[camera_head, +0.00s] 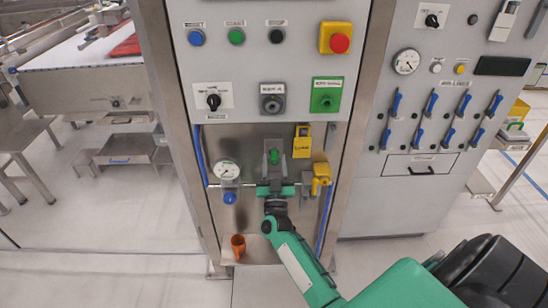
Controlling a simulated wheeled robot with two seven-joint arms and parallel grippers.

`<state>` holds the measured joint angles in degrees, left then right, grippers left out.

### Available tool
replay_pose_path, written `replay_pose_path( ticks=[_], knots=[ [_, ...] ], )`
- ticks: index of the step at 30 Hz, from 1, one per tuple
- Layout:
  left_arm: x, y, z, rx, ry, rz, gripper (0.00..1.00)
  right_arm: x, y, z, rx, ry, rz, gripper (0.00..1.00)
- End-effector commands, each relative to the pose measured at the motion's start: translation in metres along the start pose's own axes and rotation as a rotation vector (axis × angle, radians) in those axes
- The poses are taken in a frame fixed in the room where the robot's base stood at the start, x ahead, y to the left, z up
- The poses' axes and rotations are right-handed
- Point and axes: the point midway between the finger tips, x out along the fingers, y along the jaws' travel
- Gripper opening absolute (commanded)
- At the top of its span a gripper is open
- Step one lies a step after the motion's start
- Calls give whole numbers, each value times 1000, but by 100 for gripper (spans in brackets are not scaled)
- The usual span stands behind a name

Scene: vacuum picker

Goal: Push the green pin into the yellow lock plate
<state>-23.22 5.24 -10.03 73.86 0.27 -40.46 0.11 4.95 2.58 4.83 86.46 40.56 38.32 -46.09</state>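A small upright green part (274,157), which looks like the green pin, stands in a grey fitting on the steel back panel. A yellow plate with a dark label (302,143), apparently the lock plate, is on the panel just to its right. My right gripper (275,183) is directly below the green part, at the grey fitting. Its fingers are too small and overlapped to tell whether they touch or hold anything. My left gripper is not in view.
A yellow valve-like fitting (321,178) is close to the right of the gripper. A pressure gauge (227,170) with a blue knob (229,198) is to its left. An orange cup (238,246) stands on the ledge below. Cabinet posts flank the recess.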

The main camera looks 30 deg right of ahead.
Motion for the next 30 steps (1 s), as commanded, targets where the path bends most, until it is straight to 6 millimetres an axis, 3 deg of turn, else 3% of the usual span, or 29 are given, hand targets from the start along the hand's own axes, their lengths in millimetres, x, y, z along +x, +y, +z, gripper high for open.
replay_pose_path(
  ticks=[5, 11, 30],
  knots=[
    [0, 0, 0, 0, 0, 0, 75, 0, 0, 0, 0, 0, 0, 38],
    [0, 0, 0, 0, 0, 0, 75, 0, 0, 0, 0, 1, 0, 0],
    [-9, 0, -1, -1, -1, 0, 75, -15, 0, -9, -1, 0, -2, 0]
  ],
)
